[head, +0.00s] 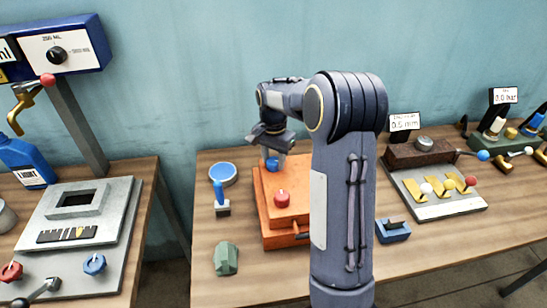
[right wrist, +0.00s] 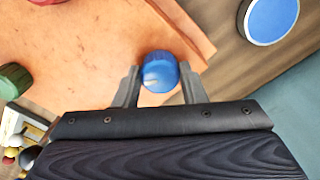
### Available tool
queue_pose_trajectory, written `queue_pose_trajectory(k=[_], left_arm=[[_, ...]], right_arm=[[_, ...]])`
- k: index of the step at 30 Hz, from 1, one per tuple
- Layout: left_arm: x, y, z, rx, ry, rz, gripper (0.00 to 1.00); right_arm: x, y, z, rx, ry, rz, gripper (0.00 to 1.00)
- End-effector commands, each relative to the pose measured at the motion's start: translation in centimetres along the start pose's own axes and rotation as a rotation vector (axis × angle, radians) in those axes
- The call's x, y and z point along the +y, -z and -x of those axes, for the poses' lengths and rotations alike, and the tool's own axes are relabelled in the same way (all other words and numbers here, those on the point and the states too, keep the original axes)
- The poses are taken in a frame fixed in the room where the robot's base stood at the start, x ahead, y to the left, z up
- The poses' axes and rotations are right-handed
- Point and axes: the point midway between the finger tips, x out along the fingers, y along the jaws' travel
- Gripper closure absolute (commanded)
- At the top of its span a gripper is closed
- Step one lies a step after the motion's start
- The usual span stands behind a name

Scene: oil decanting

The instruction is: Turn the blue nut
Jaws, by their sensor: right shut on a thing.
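The blue nut (head: 273,163) sits at the back of the orange block (head: 277,238) on the wooden table. In the right wrist view the blue nut (right wrist: 158,71) is a round blue knob with a pale mark. My right gripper (head: 271,150) reaches down over it from behind my arm. In the right wrist view my right gripper (right wrist: 158,84) has one finger on each side of the nut and is shut on it. My arm hides part of the orange block. My left gripper is not in view.
A red knob (head: 282,197) stands on the same block. A blue-topped round dish (head: 223,174), a blue-handled tool (head: 220,197) and a green piece (head: 226,258) lie to its left. A lever panel (head: 437,208) is at right. The table's front left is clear.

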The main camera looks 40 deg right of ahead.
Motion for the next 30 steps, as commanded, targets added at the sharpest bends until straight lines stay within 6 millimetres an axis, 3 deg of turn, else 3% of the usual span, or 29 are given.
queue_pose_trajectory(k=[14,15,20,30], left_arm=[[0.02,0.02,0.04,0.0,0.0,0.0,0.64],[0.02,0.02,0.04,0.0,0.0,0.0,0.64],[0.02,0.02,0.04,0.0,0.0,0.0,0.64],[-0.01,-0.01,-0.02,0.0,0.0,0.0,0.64]], right_arm=[[-0.05,0.13,0.12,0.004,0.003,-0.017,0.85],[-0.05,0.14,0.12,0.004,0.003,-0.017,0.61],[-0.03,0.1,0.09,0.003,0.002,-0.016,0.41],[-0.05,0.06,0.45,0.002,0.002,-0.014,0.41]])
